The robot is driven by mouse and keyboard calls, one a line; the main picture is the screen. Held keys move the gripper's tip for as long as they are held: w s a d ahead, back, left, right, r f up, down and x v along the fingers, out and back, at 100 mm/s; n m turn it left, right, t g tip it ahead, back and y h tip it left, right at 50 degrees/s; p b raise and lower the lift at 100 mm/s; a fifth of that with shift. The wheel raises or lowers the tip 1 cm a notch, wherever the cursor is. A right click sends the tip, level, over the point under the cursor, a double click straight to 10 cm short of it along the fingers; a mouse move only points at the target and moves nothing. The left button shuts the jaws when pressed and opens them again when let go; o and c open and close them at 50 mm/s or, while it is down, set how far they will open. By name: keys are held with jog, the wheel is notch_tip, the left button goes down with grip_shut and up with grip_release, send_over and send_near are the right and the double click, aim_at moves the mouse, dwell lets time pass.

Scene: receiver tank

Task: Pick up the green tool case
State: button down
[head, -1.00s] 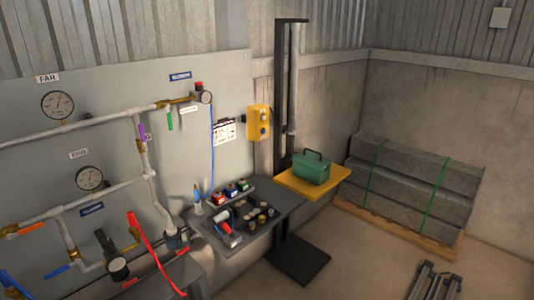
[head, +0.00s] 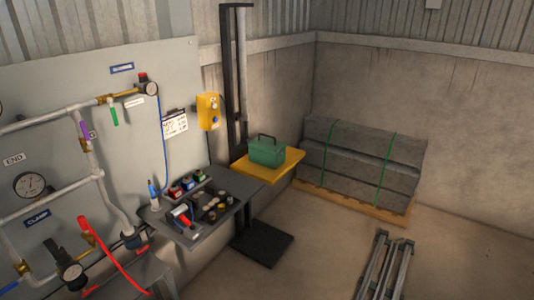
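The green tool case (head: 267,152) sits upright on a yellow platform (head: 289,168) that is joined to a dark vertical mast. Its dark carry handle stands up on top of the lid. The case is near the middle of the head view, with nothing in front of it. My gripper is not in view.
A grey shelf (head: 215,232) with small parts and tools stands left of the platform. A pipe panel (head: 60,120) with gauges fills the left. Strapped grey blocks (head: 350,165) lie on a pallet behind right. Grey metal rails (head: 382,265) lie on the floor, with open floor around them.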

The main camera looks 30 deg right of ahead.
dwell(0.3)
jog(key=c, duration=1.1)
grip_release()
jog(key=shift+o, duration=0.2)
